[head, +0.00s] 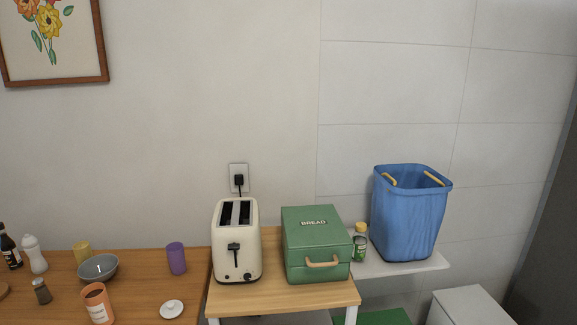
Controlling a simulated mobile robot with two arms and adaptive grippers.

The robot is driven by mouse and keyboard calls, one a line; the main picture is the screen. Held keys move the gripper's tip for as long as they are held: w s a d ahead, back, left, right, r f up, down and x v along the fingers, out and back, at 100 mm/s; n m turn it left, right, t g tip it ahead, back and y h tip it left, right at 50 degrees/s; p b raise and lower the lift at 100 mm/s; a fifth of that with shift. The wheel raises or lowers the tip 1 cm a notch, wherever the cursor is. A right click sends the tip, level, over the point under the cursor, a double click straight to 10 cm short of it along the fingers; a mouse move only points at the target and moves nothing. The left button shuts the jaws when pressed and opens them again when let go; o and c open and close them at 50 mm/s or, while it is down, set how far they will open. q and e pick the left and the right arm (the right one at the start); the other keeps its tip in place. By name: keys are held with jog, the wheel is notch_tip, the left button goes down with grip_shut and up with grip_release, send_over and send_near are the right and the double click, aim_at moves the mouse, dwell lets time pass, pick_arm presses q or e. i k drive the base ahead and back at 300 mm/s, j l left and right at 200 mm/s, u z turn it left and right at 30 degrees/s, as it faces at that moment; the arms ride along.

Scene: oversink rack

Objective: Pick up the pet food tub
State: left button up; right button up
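No label reading pet food is legible in the head view. The largest tub-like thing is a tall blue tub (408,215) with two yellow handles at its rim, standing upright on a pale shelf at the right. An orange canister (98,304) with a pale label stands on the wooden counter at the lower left, its print too small to read. I cannot tell for sure which of them is the pet food tub. Neither of my grippers shows in this view.
A cream toaster (237,257) and a green bread box (317,246) fill the small wooden table. A small jar (360,243) stands between bread box and blue tub. On the counter are a grey bowl (98,267), purple cup (176,258), white lid (172,309) and several bottles.

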aim_at(99, 306)
jog(key=u, duration=1.25)
